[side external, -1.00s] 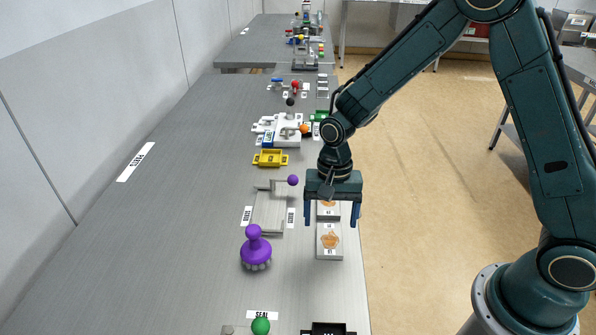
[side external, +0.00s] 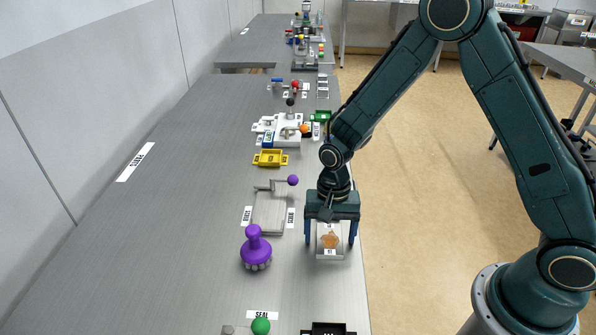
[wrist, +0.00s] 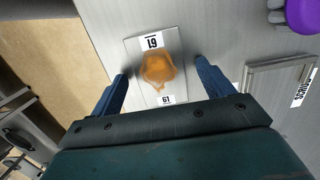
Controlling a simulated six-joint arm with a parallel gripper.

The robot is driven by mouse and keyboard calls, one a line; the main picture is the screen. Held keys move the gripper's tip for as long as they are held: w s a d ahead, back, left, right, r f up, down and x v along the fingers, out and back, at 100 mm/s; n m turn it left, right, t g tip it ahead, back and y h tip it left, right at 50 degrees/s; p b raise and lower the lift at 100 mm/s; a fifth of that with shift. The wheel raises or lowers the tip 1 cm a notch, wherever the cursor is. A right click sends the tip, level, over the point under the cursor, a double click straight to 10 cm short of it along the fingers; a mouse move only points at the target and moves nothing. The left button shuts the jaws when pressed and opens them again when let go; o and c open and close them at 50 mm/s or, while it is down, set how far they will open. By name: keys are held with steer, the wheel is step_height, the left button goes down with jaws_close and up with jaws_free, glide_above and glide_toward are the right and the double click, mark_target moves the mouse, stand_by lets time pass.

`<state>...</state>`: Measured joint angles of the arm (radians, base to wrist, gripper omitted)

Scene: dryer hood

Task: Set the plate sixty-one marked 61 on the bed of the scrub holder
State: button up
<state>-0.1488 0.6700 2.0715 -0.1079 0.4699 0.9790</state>
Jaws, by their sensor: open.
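The plate sixty-one (side external: 330,242), pale with an orange-brown stain, lies flat near the table's right edge. The wrist view shows this plate (wrist: 158,68) with two 61 labels. My gripper (side external: 330,238) is open with its fingers pointing down, one on each side of the plate. In the wrist view the plate sits between the blue fingertips of my gripper (wrist: 161,70); I cannot tell whether they touch it. The scrub holder (side external: 269,212), a grey frame with a bare bed and a purple-knobbed lever (side external: 293,180), is to the left. Part of it shows in the wrist view (wrist: 262,80).
A purple-handled brush (side external: 256,248) stands left of the plate. A green knob (side external: 261,326) beside a SEAL label and a black tray (side external: 328,329) are in front. A yellow fixture (side external: 270,158) and white equipment (side external: 282,130) are farther back. The left of the table is clear.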

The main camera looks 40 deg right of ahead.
mark_target(329, 238)
steer(key=c, duration=1.2)
steer(key=shift+r, duration=0.2)
steer(key=shift+c, duration=0.2)
step_height(329, 238, up, 20)
steer(key=shift+f, duration=0.15)
stand_by(0.3)
